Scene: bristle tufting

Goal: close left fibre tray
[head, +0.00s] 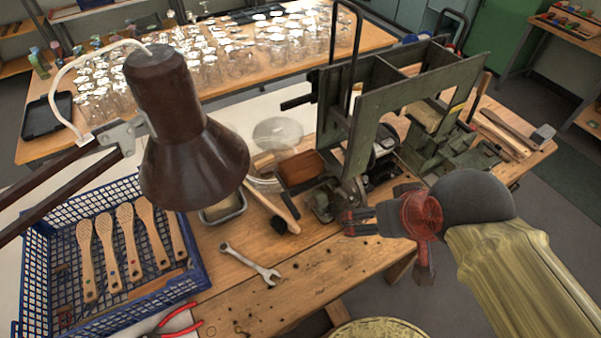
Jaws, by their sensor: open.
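My gripper (350,222) is open and empty. It points left, in front of the green tufting machine (345,120) and above the wooden bench. I cannot tell for sure which part is the left fibre tray. A reddish-brown box-like part (301,168) sits at the machine's left side, up and left of my gripper and apart from it. A small grey tray (224,210) lies farther left on the bench, partly hidden by the lamp shade. Whether either one is open is unclear.
A brown desk lamp (195,150) stands over the left side. A blue crate (105,300) holds several wooden brushes. A wrench (250,264), a hammer (275,213) and red-handled pliers (180,322) lie around. The bench front (320,258) is mostly clear. Glassware fills the back table.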

